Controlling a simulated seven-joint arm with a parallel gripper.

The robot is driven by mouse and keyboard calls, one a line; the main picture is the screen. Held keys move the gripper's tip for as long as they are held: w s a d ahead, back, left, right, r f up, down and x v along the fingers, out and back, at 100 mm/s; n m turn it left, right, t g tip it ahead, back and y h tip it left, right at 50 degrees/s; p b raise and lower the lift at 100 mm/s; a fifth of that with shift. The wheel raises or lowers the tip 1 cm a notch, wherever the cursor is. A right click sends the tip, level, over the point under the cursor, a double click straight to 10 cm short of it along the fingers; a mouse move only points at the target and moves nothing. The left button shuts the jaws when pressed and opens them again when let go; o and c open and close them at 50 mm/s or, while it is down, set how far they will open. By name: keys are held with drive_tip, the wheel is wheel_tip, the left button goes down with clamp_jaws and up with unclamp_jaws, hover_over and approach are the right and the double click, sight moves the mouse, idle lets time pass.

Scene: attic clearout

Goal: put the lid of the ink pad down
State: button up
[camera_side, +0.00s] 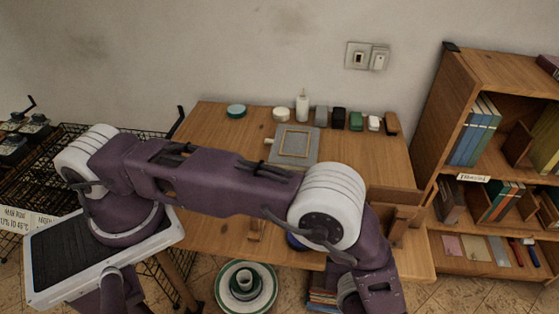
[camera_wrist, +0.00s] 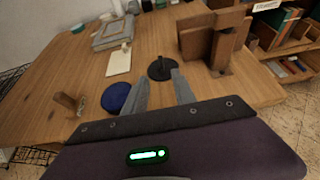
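In the wrist view a round blue pad (camera_wrist: 116,97), which looks like the ink pad, lies uncovered on the table, left of my fingers. A dark round disc with an upright knob (camera_wrist: 160,70), which looks like its lid, lies on the table to the right of the pad, apart from it. My gripper (camera_wrist: 160,82) is open, its two fingers spread, with the dark disc just beyond and between the tips; nothing shows held. In the side view a bit of blue (camera_side: 296,242) shows below my arm, which hides the disc and my gripper.
A wooden block stand (camera_wrist: 215,45) rises right of the disc. A small wooden piece (camera_wrist: 68,102) stands at left. A cream card (camera_wrist: 119,60) and a grey framed box (camera_side: 293,146) lie behind. Several small items, including a green one (camera_side: 356,121), line the back edge.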

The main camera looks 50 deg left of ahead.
drive_tip(key=s+a+r+n+g, duration=0.1)
drive_tip(key=a+r+n+g, duration=0.1)
drive_tip(key=a+r+n, duration=0.35)
drive_tip(key=a+r+n+g+h, duration=0.1)
drive_tip(key=a+r+n+g, duration=0.1)
drive_tip(key=r, duration=0.6)
drive_tip(key=s+a+r+n+g, duration=0.1)
drive_tip(key=a+r+n+g, duration=0.1)
drive_tip(key=a+r+n, duration=0.35)
drive_tip(key=s+a+r+n+t+h, duration=0.1)
drive_tip(key=s+r+n+h, duration=0.3)
drive_tip(key=s, duration=0.6)
drive_tip(key=s+a+r+n+t+h, duration=0.1)
drive_tip(key=s+a+r+n+h, duration=0.2)
drive_tip(key=s+r+n, duration=0.6)
drive_tip(key=shift+s+r+n+h, duration=0.25)
drive_tip(key=shift+s+n+h, duration=0.1)
drive_tip(key=shift+n+h, duration=0.2)
